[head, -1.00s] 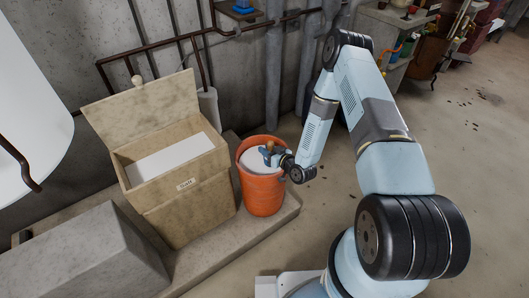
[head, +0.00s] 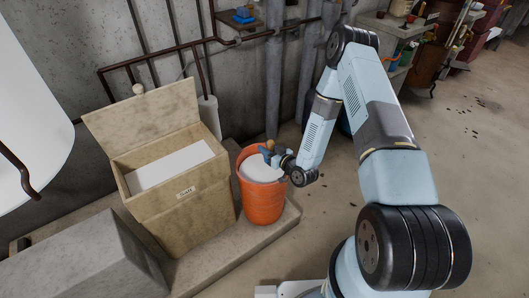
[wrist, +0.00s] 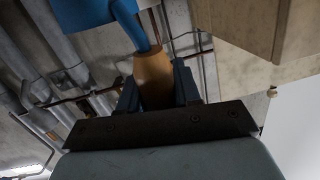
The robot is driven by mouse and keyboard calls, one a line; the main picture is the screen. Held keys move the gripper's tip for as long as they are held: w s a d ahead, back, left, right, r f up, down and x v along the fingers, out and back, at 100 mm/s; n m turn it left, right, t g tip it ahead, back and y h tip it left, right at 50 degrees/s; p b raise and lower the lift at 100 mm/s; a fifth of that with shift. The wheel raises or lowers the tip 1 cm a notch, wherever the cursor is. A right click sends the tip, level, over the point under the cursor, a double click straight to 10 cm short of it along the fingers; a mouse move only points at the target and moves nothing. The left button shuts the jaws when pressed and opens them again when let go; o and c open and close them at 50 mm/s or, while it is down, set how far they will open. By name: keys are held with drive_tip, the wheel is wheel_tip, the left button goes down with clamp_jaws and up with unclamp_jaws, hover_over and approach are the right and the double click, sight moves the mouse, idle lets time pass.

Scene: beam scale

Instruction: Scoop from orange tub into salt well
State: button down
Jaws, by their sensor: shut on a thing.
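The orange tub (head: 263,204) stands on the concrete ledge, filled near its rim with white salt (head: 262,171). The salt well (head: 188,212) is a beige box left of the tub, its lid up, with a white inside (head: 172,167) and a small label on its front. My gripper (head: 271,156) is over the right part of the tub's mouth. In the wrist view it is shut on the tan handle (wrist: 153,78) of a blue scoop (wrist: 95,12). The scoop's bowl is partly out of the wrist picture, and whether it holds salt cannot be seen.
A grey concrete block (head: 85,262) sits left of the salt well. Pipes (head: 273,75) run up the wall behind the tub. A large white vessel (head: 30,95) fills the left edge. The floor to the right is open.

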drive_tip(key=shift+n+t, duration=0.5)
drive_tip(key=shift+r, duration=2.95)
drive_tip(key=c, duration=1.3)
unclamp_jaws()
drive_tip(key=shift+c, duration=0.2)
clamp_jaws()
